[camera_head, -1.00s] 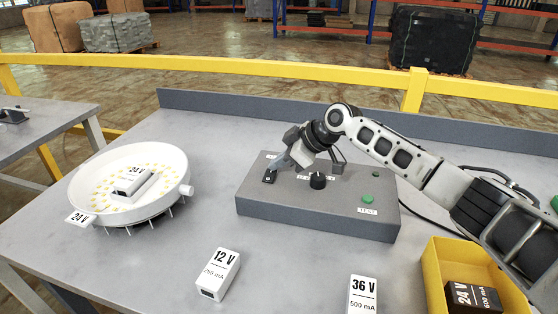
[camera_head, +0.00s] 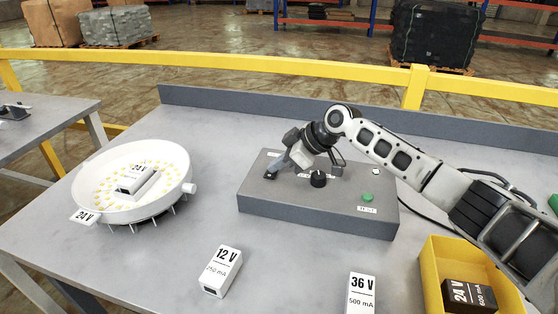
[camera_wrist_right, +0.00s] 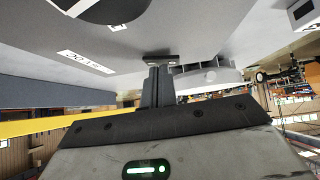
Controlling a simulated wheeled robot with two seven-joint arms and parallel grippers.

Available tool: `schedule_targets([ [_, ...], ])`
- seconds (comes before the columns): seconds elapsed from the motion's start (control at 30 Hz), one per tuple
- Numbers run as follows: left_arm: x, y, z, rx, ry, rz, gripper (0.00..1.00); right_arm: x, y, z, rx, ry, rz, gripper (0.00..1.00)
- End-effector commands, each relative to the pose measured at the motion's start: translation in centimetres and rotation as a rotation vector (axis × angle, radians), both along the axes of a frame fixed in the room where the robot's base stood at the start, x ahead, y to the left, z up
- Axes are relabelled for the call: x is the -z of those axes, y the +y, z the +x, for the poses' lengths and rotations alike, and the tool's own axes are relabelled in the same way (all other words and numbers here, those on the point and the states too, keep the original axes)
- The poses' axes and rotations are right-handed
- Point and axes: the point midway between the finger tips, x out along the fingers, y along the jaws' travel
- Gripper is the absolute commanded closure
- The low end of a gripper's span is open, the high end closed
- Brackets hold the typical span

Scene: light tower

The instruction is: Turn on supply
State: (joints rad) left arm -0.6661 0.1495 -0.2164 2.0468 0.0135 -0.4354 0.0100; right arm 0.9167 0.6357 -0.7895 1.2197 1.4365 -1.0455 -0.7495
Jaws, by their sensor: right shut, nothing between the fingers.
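The grey supply box (camera_head: 310,213) sits on the table, with a black switch (camera_head: 270,176) at its left, a black knob (camera_head: 318,179) in the middle and a green button (camera_head: 367,198) at the right. A small lamp (camera_head: 376,171) behind the button shows bright white. My right gripper (camera_head: 281,167) is shut and empty, its tips down at the black switch. In the right wrist view the shut fingers (camera_wrist_right: 158,80) meet the dark switch (camera_wrist_right: 160,59), apparently touching it. My left gripper is not in view.
A round white lamp dish (camera_head: 133,205) marked 24 V holds a 24 V block (camera_head: 136,181) at the left. A 12 V block (camera_head: 221,271) and a 36 V block (camera_head: 361,294) stand in front. A yellow bin (camera_head: 432,273) holds another 24 V block (camera_head: 469,294).

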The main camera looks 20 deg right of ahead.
Motion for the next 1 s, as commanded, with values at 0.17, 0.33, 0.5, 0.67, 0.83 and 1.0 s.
schedule_targets([
  [0.17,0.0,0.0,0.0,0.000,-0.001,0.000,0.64,-0.1,-0.1,0.1,0.001,-0.002,0.000,1.00],
  [0.33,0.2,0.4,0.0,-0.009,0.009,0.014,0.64,-1.8,-0.2,0.2,0.003,-0.005,0.001,1.00],
  [0.5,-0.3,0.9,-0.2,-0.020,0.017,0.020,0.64,-4.8,-1.5,0.0,0.010,-0.002,-0.002,1.00],
  [0.67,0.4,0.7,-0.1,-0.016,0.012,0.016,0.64,-7.2,-4.0,-1.3,0.009,-0.004,-0.002,1.00],
  [0.83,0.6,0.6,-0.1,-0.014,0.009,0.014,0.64,-9.4,-5.9,-2.3,0.008,-0.003,-0.001,1.00],
  [1.0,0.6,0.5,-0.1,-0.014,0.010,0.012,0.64,-10.7,-6.9,-2.9,0.006,-0.001,0.000,1.00],
])
